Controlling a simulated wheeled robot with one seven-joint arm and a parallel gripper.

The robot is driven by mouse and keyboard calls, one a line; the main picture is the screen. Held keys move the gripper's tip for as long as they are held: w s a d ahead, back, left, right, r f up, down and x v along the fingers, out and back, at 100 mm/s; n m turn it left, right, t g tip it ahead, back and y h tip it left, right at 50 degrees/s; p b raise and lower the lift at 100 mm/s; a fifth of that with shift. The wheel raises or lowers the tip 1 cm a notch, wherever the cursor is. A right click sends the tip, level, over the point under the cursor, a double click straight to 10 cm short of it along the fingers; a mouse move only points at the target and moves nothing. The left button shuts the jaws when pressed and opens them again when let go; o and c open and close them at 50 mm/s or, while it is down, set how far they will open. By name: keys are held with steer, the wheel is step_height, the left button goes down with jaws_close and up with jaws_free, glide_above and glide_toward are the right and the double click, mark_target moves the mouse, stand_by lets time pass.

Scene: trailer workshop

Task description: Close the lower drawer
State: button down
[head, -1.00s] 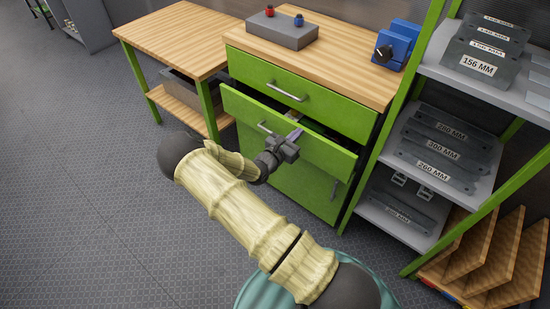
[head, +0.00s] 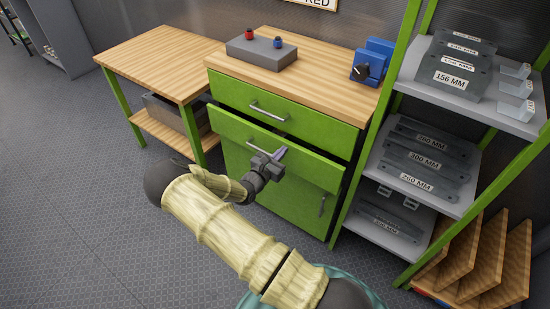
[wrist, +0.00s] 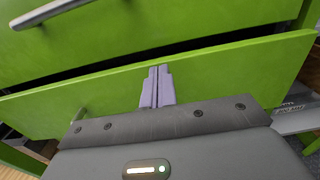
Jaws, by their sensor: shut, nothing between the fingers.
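The lower drawer (head: 315,168) is a green front in the cabinet, below a shut upper drawer (head: 285,101). It stands partly out, with a dark gap above its front edge. Its front also fills the middle of the wrist view (wrist: 225,80). My gripper (head: 282,153) is shut and empty, in front of the drawer front near its middle. In the wrist view its pale purple fingers (wrist: 157,86) lie together against the green front; I cannot tell whether they touch it. The drawer's handle (wrist: 79,114) is left of the fingers, partly hidden by my gripper's body.
A grey block with red and blue knobs (head: 262,53) and a blue device (head: 371,62) stand on the cabinet top. A shelf rack (head: 470,99) with grey plates is close on the right. A wooden table (head: 150,58) stands left. Floor at left is clear.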

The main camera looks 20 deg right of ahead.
steer(key=p+v, duration=0.1)
steer(key=v, duration=1.1)
steer(key=shift+s, duration=0.25)
steer(key=s+d+r+m+g+y, duration=0.2)
steer(key=s+m+g+y, duration=0.1)
steer(key=s+m+g, duration=0.35)
steer(key=s+d+r+m+g+y, duration=0.1)
steer(key=s+r+m+g+y, duration=0.15)
steer(key=s+m+g, duration=0.35)
steer(key=s+a+r+m+t+y, duration=0.2)
steer(key=s+a+r+m+y, duration=0.1)
steer(key=r+m, duration=0.3)
steer(key=s+a+r+m+t+y, duration=0.3)
steer(key=r+m+y, duration=0.3)
steer(key=r, duration=0.1)
steer(key=shift+s+a, duration=0.15)
steer(key=shift+a, duration=0.05)
